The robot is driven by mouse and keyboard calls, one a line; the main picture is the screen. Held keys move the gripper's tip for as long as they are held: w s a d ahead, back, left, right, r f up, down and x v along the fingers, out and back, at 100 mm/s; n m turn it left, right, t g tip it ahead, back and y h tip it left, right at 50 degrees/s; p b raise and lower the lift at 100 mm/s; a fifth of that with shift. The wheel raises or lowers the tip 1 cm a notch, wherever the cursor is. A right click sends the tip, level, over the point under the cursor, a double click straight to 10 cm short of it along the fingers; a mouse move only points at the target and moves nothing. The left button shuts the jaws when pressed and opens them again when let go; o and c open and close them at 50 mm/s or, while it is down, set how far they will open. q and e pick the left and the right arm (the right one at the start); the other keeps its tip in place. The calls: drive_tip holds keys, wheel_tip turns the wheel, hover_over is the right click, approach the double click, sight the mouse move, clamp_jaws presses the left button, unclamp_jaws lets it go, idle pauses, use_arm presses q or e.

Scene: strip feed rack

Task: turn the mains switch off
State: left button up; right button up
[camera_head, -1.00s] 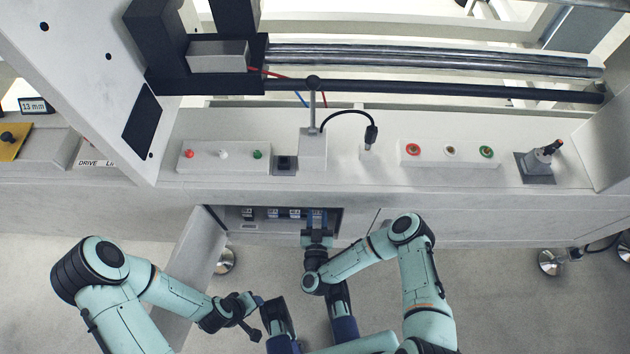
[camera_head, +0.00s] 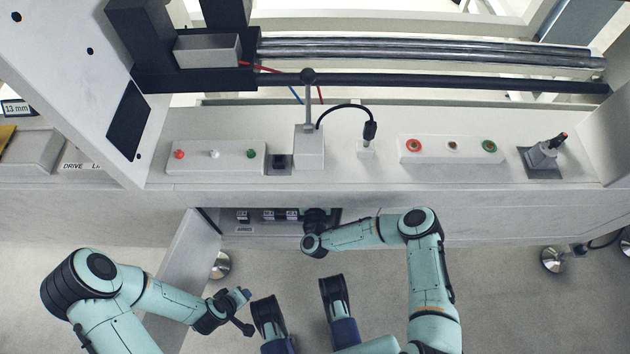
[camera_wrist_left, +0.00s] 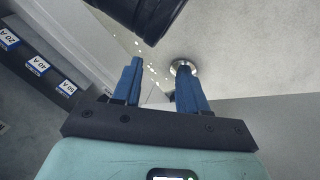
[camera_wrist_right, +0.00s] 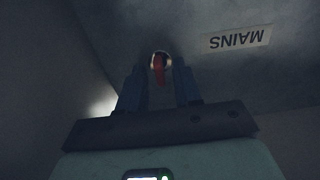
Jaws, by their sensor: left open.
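The mains switch (camera_wrist_right: 158,66) is a small red handle in a round pale ring, seen in the right wrist view beside an upside-down MAINS label (camera_wrist_right: 236,39). My right gripper (camera_wrist_right: 160,82) is open, with its blue fingers on either side of the red handle; whether they touch it I cannot tell. In the head view my right wrist (camera_head: 318,218) reaches into the open cabinet under the ledge, which hides the switch. My left gripper (camera_wrist_left: 158,80) is open and empty, outside the cabinet; it also shows in the head view (camera_head: 246,293).
The cabinet door (camera_head: 188,262) hangs open to the left, between the cabinet and my left arm. Labelled parts (camera_wrist_left: 38,66) marked in amps sit inside. On the ledge above are button boxes (camera_head: 213,157), a lever (camera_head: 308,110) and a rotary handle (camera_head: 550,150).

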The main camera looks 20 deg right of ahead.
clamp_jaws()
use_arm(q)
drive_tip(key=shift+s+r, duration=0.15)
use_arm(e)
drive_tip(key=shift+r+m, duration=0.1)
drive_tip(key=shift+m, duration=0.2)
use_arm(q)
drive_tip(key=shift+s+d, duration=0.15)
use_arm(e)
drive_tip(key=m, duration=1.7)
drive_tip(key=shift+d+f, duration=0.2)
drive_tip(key=shift+m, duration=0.3)
drive_tip(key=shift+o, duration=0.6)
unclamp_jaws()
